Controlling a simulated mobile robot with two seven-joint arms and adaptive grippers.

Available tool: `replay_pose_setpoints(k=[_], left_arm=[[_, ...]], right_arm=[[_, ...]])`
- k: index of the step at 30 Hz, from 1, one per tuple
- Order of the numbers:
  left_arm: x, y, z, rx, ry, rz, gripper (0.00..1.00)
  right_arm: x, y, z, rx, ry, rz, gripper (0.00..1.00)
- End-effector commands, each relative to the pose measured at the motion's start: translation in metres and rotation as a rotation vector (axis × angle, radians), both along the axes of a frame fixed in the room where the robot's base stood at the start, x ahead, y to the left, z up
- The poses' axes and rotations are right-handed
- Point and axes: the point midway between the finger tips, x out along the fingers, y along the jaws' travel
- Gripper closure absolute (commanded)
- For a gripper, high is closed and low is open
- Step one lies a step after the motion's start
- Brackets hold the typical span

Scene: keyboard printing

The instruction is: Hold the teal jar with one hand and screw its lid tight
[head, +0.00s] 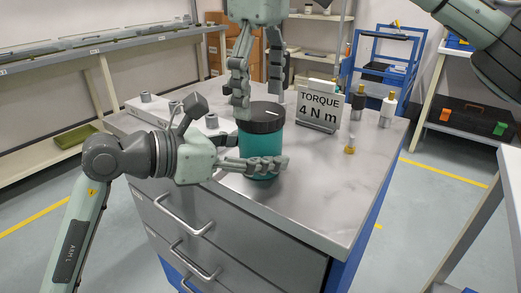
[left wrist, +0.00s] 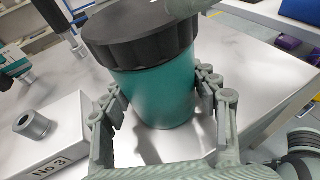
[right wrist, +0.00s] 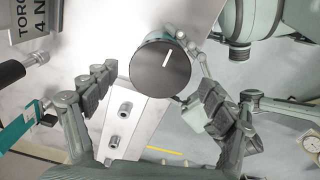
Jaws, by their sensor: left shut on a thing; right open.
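The teal jar (head: 258,142) stands upright on the marble-topped cabinet. Its black ribbed lid (head: 262,118) sits on top, with a white line on its upper face. My left gripper (head: 258,158) is shut around the jar's body below the lid. In the left wrist view, its fingers press on both sides of the teal wall (left wrist: 155,95). My right gripper (head: 258,88) is open, pointing down above the lid. In the right wrist view, the lid (right wrist: 158,72) lies between and beyond its spread fingers; I cannot tell if a finger touches it.
A torque sign (head: 320,106) reading 4 N m stands right of the jar. A pale block with metal cylinders (head: 150,108) is at the left. The cabinet's front right top is clear.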

Motion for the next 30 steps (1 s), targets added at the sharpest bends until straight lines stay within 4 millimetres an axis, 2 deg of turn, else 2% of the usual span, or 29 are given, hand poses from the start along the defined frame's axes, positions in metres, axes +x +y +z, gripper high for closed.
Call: replay_pose_setpoints(k=[5, 15, 22, 23, 30], left_arm=[[0.0, 0.0, -0.002, 0.002, 0.003, -0.002, 1.0], [0.0, 0.0, -0.002, 0.002, 0.004, -0.001, 1.0], [0.0, 0.0, -0.002, 0.002, 0.004, -0.001, 1.0], [0.0, 0.0, -0.002, 0.002, 0.004, -0.001, 1.0], [0.0, 0.0, -0.002, 0.002, 0.004, -0.001, 1.0]], right_arm=[[0.0, 0.0, -0.004, 0.0, 0.0, -0.001, 0.17], [0.0, 0.0, -0.033, 0.0, 0.001, -0.001, 0.17], [0.0, 0.0, -0.035, 0.0, 0.0, -0.003, 0.17], [0.0, 0.0, -0.035, 0.0, 0.0, -0.003, 0.18], [0.0, 0.0, -0.035, 0.0, 0.0, -0.003, 0.47]])
